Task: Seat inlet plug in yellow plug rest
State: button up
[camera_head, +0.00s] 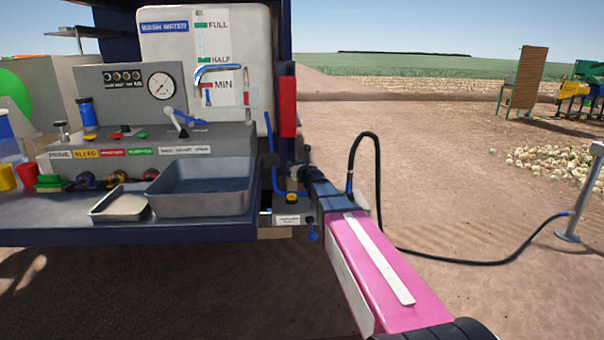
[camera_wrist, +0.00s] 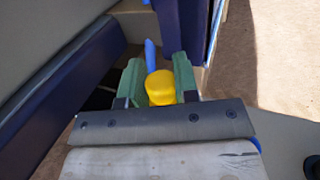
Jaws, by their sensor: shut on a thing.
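In the wrist view, my gripper (camera_wrist: 156,64) has its two green fingers shut on a rounded yellow thing, which I take to be the inlet plug (camera_wrist: 160,86). A blue rod or strap (camera_wrist: 150,55) shows just beyond it. In the head view my gripper (camera_head: 294,171) is small and dark at the right end of the wash station; the plug cannot be made out in it. A small yellow fitting (camera_head: 291,198) sits just below my gripper, on the bracket above a white label. It may be the yellow plug rest, but I cannot tell. Contact between plug and rest cannot be seen.
A black hose (camera_head: 378,190) loops up beside my arm and runs over the ground to a standpipe (camera_head: 567,236). A grey basin (camera_head: 200,200) and a shallow tray (camera_head: 120,203) stand on the bench. A red upright (camera_head: 288,107) is close above my gripper. Open ground lies right.

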jog(key=shift+a+x, duration=0.2)
jog(key=shift+x, duration=0.8)
notch_tip(320, 180, down, 7)
jog(key=shift+s+f, duration=0.15)
jog(key=shift+f, duration=2.15)
dwell(1.9)
jog(key=o, duration=1)
jog(key=shift+s, duration=0.15)
